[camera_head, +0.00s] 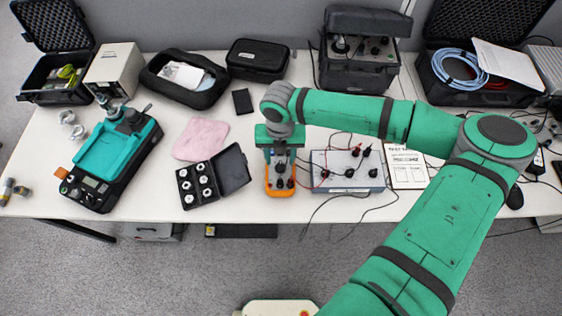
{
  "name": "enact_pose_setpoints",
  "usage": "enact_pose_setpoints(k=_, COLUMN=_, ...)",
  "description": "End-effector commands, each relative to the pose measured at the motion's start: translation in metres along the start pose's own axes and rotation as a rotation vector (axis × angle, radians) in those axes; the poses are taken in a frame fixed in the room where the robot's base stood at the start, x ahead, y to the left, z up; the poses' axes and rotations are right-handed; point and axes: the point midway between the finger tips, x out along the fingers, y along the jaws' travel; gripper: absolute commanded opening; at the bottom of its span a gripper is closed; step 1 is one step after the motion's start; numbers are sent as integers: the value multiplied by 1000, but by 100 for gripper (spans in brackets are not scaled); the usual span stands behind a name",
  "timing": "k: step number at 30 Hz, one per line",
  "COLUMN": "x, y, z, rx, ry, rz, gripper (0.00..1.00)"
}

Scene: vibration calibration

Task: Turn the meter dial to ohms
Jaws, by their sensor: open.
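The meter (279,190), with an orange case, lies on the table near its front edge. My arm comes in from the lower right, and my gripper (281,160) hangs over the meter's upper part, pointing down. The gripper is open. The dial is hidden or too small to make out, and I cannot tell its setting or whether the fingers touch it. Dark plugs show at the meter's lower end.
A grey box with leads (346,171) stands close right of the meter. A black case of round weights (199,185) is on the left, near a pink cloth (200,139). A teal-topped device (108,158) stands farther left. Dark cables hang over the front edge.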

Motion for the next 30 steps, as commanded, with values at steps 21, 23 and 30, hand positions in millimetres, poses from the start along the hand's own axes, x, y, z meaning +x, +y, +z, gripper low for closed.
enact_pose_setpoints(k=21, x=38, y=-2, z=0, rx=4, ry=0, rz=0, gripper=34)
enact_pose_setpoints(k=23, x=38, y=-2, z=0, rx=3, ry=0, rz=0, gripper=20)
enact_pose_setpoints(k=30, x=38, y=-2, z=0, rx=7, ry=-1, rz=0, gripper=5)
